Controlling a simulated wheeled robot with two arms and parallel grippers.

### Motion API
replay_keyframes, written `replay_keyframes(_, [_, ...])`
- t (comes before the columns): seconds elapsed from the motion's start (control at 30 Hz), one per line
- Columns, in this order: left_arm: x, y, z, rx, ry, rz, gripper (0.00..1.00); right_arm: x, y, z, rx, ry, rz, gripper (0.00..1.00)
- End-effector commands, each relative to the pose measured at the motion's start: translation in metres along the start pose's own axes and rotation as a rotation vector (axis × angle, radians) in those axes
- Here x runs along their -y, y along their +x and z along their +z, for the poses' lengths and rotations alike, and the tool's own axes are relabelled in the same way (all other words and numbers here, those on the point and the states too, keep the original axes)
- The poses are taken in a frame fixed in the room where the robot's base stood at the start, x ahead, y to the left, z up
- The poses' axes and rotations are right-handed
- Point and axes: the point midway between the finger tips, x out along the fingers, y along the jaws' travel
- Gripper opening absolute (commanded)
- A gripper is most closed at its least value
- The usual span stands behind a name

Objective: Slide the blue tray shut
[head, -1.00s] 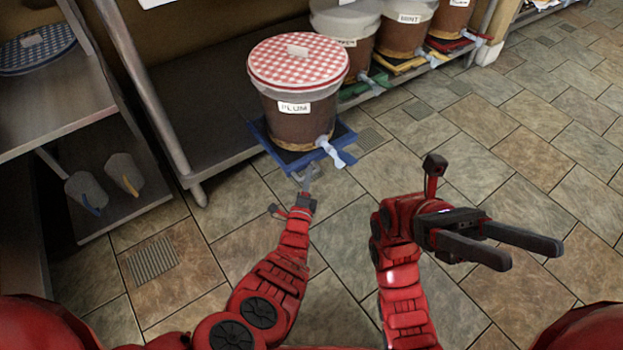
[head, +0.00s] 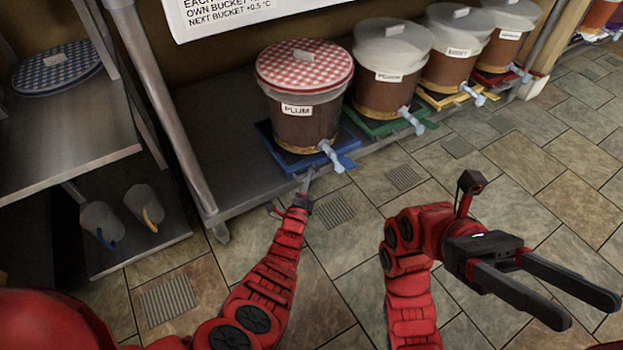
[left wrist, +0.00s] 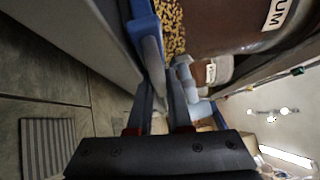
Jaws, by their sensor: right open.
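The blue tray (head: 265,132) lies on the low metal shelf under the PLUM bucket (head: 304,128), which has a red checked lid. Its front edge is near the shelf's front edge. My left gripper (head: 305,183) is at the tray's front, below the bucket's pale tap (head: 331,155). In the left wrist view, its narrow-set fingers (left wrist: 160,95) close around a grey bar (left wrist: 152,62) at the blue tray part (left wrist: 143,28); the exact contact is partly hidden. My right gripper (head: 590,307) is open and empty over the floor, away from the tray.
Green (head: 400,125), yellow (head: 440,101) and red (head: 495,79) trays with buckets stand along the shelf to the right. A metal post (head: 170,100) stands left of the blue tray. The tiled floor (head: 480,160) in front is clear.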

Motion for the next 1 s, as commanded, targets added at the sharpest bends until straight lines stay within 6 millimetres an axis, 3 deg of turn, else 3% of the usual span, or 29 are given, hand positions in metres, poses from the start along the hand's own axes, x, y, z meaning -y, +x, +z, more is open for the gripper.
replay_keyframes(0.4, [0.0004, 0.0019, 0.0060, 0.009, 0.000, 0.001, 0.00, -0.0004, 0.0005, -0.0007, -0.005, 0.001, 0.004, 0.61])
replay_keyframes(0.43, [0.0003, 0.0019, 0.0061, 0.010, 0.000, 0.001, 0.21, -0.0004, 0.0005, -0.0007, -0.005, 0.001, 0.004, 0.61])
replay_keyframes(0.57, [0.0002, 0.0017, 0.0053, 0.008, 0.000, 0.001, 0.45, -0.0004, 0.0005, -0.0007, -0.005, 0.001, 0.004, 0.61])
replay_keyframes(1.0, [-0.0012, 0.0009, 0.0034, 0.005, 0.000, 0.004, 0.47, -0.0004, 0.0003, -0.0007, -0.004, 0.001, 0.003, 0.61])
